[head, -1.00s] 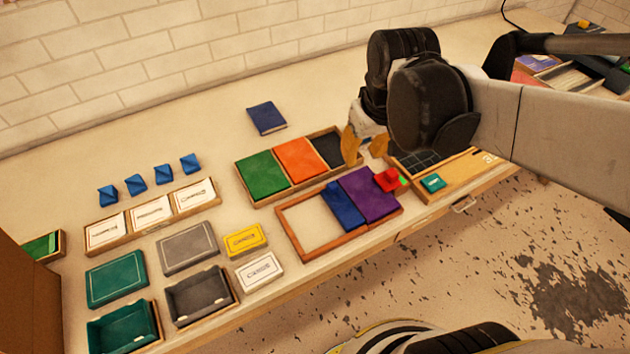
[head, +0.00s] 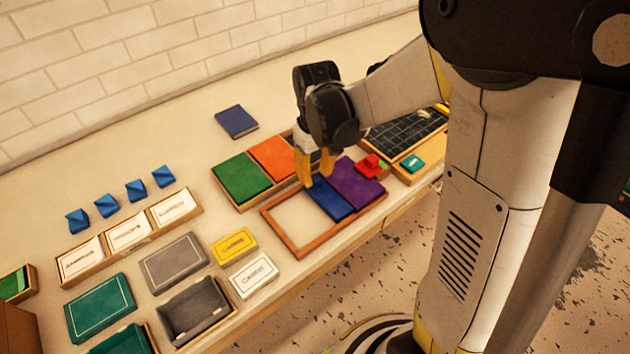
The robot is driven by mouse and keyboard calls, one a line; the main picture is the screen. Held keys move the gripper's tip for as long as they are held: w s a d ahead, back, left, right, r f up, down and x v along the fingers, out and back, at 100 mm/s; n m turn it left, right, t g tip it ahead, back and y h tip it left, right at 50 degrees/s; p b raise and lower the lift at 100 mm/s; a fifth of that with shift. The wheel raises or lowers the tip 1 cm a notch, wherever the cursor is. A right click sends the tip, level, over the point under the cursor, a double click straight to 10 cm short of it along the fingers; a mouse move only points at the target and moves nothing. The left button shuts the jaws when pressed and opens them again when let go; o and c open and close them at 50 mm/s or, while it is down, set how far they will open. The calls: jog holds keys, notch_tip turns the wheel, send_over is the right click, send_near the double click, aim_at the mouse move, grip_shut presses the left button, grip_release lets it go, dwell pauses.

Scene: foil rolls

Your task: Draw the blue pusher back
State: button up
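The blue pusher (head: 331,202) is a flat blue block in a wooden frame (head: 292,247). It lies against the left side of a purple block (head: 355,184), with the frame's empty part to its left. My gripper (head: 317,180) points down at the far end of the blue pusher. Its two orange-tan fingers are apart. The fingertips are close to the blue surface; whether they touch it is unclear. The fingers and wrist hide part of the tray behind.
A tray with green (head: 242,175) and orange (head: 272,158) blocks stands just behind the frame. A red piece (head: 371,165) sits at the purple block's right end. Card boxes (head: 234,246) stand to the left.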

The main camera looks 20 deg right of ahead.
jog(key=shift+f, duration=0.85)
grip_shut()
jog(key=shift+a, duration=0.1)
jog(key=s+a, duration=0.1)
jog(key=a, duration=0.2)
jog(key=s+a, duration=0.1)
jog(key=a, duration=0.3)
jog(key=s+a, duration=0.1)
jog(key=a, duration=0.2)
jog(key=shift+s+a, duration=0.25)
